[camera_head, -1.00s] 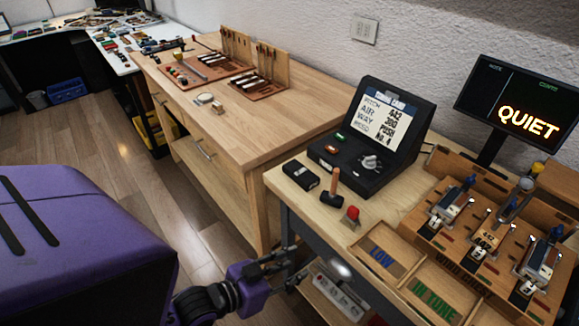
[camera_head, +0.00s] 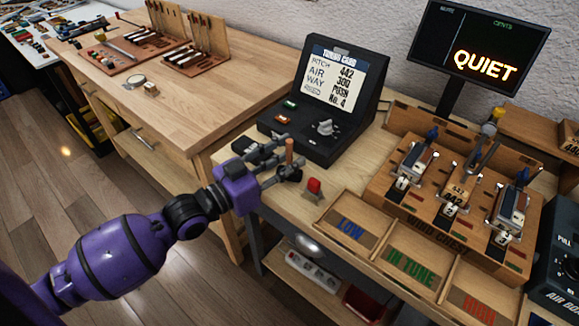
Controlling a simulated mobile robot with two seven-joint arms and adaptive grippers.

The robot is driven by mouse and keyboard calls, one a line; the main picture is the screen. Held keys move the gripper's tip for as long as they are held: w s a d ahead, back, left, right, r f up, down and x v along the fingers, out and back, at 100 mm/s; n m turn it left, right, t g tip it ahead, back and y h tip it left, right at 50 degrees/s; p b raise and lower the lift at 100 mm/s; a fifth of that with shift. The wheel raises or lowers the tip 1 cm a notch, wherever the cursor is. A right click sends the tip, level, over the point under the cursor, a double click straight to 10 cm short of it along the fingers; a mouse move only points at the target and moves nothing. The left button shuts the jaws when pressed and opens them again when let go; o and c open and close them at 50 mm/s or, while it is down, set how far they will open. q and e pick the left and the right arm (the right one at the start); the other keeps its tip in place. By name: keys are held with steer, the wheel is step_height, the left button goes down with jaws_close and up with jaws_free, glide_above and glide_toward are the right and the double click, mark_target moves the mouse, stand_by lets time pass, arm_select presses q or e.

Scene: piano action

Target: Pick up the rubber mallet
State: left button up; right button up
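The rubber mallet (camera_head: 289,151) stands on the near-left part of the wooden bench, its wooden handle pointing up and its dark head at the bottom. My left gripper (camera_head: 285,157) reaches in from the left, with its fingers spread and their tips around the mallet's handle. I cannot tell whether either finger touches it. The mallet's head is partly hidden by the lower finger. My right gripper does not show.
A red-topped piece (camera_head: 313,187) stands just right of the mallet. Behind is a black console with a screen (camera_head: 341,75). A small black box (camera_head: 246,145) is partly hidden by my gripper. Labelled trays (camera_head: 351,229) and a wooden wind chest (camera_head: 385,182) stand to the right.

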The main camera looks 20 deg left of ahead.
arm_select(q)
steer(key=shift+w+d, duration=0.2)
steer(key=shift+w, duration=0.15)
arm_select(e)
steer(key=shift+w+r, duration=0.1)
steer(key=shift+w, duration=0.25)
arm_select(q)
jaws_close()
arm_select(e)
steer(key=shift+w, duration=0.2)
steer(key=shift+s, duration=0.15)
